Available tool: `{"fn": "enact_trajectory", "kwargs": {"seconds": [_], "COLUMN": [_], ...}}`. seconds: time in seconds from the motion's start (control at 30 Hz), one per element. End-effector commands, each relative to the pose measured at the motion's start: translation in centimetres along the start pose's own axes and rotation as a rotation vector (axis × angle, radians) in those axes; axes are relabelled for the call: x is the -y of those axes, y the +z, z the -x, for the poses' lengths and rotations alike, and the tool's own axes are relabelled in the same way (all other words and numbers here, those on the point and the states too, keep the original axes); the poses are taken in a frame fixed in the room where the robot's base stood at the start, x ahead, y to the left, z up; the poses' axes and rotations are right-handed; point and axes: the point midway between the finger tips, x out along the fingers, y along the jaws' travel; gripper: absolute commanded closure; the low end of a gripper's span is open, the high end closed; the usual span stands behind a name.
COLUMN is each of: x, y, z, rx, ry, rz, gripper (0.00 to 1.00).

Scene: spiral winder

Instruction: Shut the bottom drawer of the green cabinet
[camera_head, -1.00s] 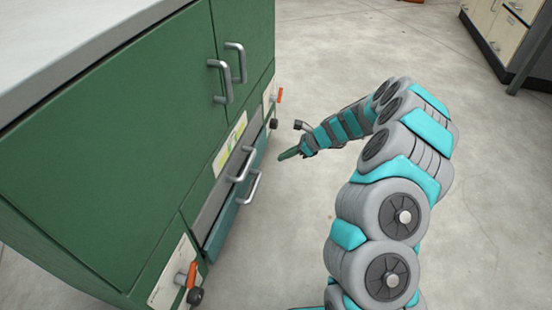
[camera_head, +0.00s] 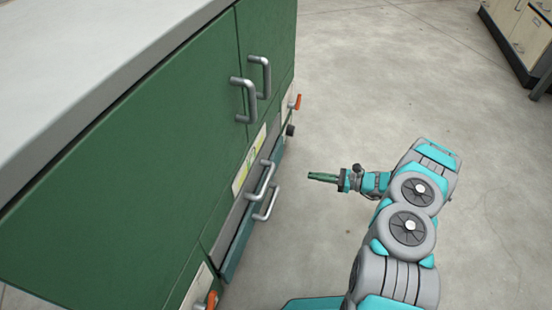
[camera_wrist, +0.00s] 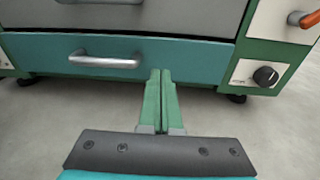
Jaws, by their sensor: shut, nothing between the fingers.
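The green cabinet (camera_head: 130,170) fills the left of the head view. Its bottom drawer has a teal front (camera_head: 234,252) with a metal bar handle (camera_head: 266,204), and it appears to stand out a little from the cabinet. In the wrist view the teal front (camera_wrist: 200,62) runs across the top, with its handle (camera_wrist: 105,60) left of my fingers. My gripper (camera_head: 310,176) is shut and empty, pointing toward the drawer front. A gap to the drawer shows in the head view. In the wrist view the fingertips (camera_wrist: 160,74) overlap the drawer's lower edge; contact cannot be told.
A grey drawer (camera_wrist: 190,17) sits above the teal one. Panels with an orange lever (camera_head: 296,102) and a black knob (camera_wrist: 265,76) flank the drawers. Two upper doors carry bar handles (camera_head: 243,100). The concrete floor (camera_head: 370,75) around my arm is clear. Another cabinet (camera_head: 520,35) stands far right.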

Motion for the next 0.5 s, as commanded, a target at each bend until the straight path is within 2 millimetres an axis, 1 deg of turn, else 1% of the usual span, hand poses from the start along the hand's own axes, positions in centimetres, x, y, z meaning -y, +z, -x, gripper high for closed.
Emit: {"fn": "enact_trajectory", "kwargs": {"seconds": [0.03, 0.1, 0.27, 0.37, 0.5], "x": [-0.1, 0.0, 0.1, 0.2, 0.2], "y": [-0.3, -0.3, -0.2, -0.1, 0.1], "z": [0.5, 0.8, 0.8, -0.2, -2.5], "rx": [0.031, 0.063, 0.094, 0.094, 0.093], "ry": [-0.015, -0.033, -0.045, -0.043, -0.042], "rz": [0.004, 0.02, 0.035, 0.036, 0.035], "gripper": [1.0, 1.0, 1.0, 1.0, 1.0]}}
